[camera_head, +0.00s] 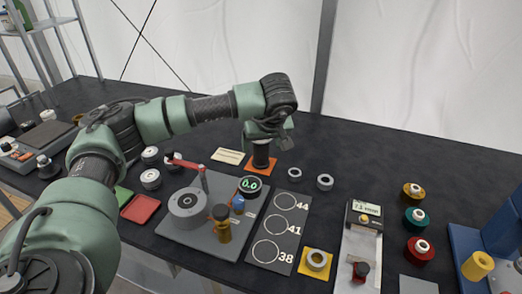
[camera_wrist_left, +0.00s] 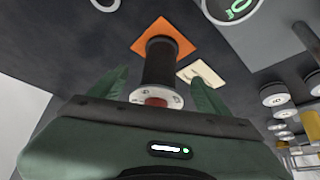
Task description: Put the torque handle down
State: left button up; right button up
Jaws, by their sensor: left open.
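The torque handle (camera_head: 261,158) is a dark upright cylinder standing on an orange square (camera_head: 251,168). In the left wrist view the handle (camera_wrist_left: 160,63) has a pale metal collar with a red part at its near end, and its far end meets the orange square (camera_wrist_left: 182,37). My left gripper (camera_head: 263,143) is directly above the handle. In the wrist view its green fingers (camera_wrist_left: 160,88) are spread on either side of the handle's collar end, with gaps visible. My right gripper does not show.
A grey test fixture (camera_head: 185,225) with a round 0.0 display and a red lever stands in front of the orange square. A cream card (camera_head: 231,156) lies left of it, two grey rings (camera_head: 325,182) to the right. A numbered black board (camera_head: 280,230) lies nearer.

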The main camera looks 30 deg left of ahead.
pick_arm(q)
jog(key=v, duration=0.7)
jog(key=shift+s+r, duration=0.1)
